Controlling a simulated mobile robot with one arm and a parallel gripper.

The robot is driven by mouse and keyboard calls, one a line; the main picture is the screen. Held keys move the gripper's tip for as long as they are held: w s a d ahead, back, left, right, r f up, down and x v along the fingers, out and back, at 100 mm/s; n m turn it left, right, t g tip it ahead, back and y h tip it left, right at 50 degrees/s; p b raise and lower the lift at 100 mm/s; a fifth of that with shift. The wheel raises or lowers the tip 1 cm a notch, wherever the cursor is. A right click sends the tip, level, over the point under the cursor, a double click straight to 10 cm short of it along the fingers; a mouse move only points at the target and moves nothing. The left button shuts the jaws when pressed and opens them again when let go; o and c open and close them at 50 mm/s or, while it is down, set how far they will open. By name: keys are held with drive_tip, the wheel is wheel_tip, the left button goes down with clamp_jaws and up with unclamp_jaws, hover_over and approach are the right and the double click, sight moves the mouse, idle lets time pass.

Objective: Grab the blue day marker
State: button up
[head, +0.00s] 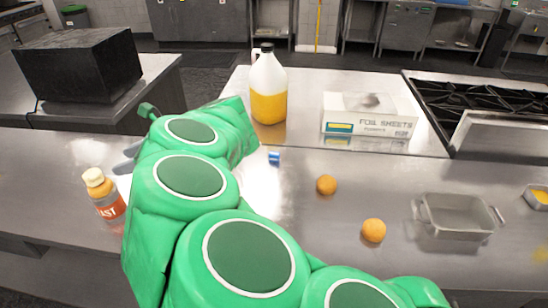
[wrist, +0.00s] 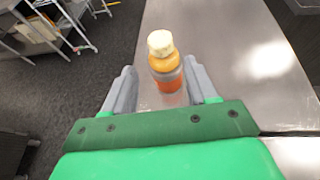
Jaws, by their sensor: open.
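A small blue object (head: 274,158), which looks like the day marker, lies on the steel counter just right of my green arm in the head view. It is too small there to make out in detail, and I do not see it in the wrist view. In the wrist view my gripper (wrist: 162,84) has its two grey fingers spread apart with nothing held. An orange bottle with a cream cap (wrist: 166,65) stands beyond and between the fingers in that view. In the head view my arm hides most of the gripper, left of the blue object.
The orange bottle (head: 105,194) stands at the counter's left. Two orange fruits (head: 326,185) (head: 373,230) and a metal pan (head: 455,216) sit to the right. A yellow-filled jug (head: 268,88) and a foil box (head: 369,115) stand behind. A stove (head: 470,105) is at back right.

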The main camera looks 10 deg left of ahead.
drive_tip(key=w+d+f, duration=0.3)
drive_tip(key=w+d, duration=0.4)
drive_tip(key=d, duration=0.1)
drive_tip(key=w+d+f+m+t, duration=0.1)
drive_tip(key=w+d+f, duration=0.3)
drive_tip(key=w+d, duration=0.3)
drive_tip(key=w+d+f+m+t, duration=0.1)
drive_tip(key=w+d+f, duration=0.3)
drive_tip(key=w+d, duration=0.3)
drive_tip(key=shift+w+d+f, duration=0.1)
drive_tip(key=shift+d+f, duration=0.05)
drive_tip(key=shift+d, duration=0.95)
drive_tip(key=shift+w+d+f, duration=0.1)
drive_tip(key=shift+d, duration=1)
drive_tip(key=t, duration=0.1)
approach(277, 154)
drive_tip(key=a, duration=0.1)
drive_tip(key=a+f, duration=0.1)
drive_tip(key=a, duration=0.1)
drive_tip(key=shift+s+f+m, duration=0.25)
drive_tip(key=shift+f+m, duration=0.05)
drive_tip(key=shift+m, duration=0.1)
drive_tip(key=shift+x, duration=0.95)
drive_tip(key=shift+w+x, duration=0.2)
drive_tip(key=shift+x, duration=1.25)
drive_tip(key=shift+w+x, duration=0.2)
drive_tip(key=shift+x, duration=1.25)
drive_tip(key=shift+r, duration=0.15)
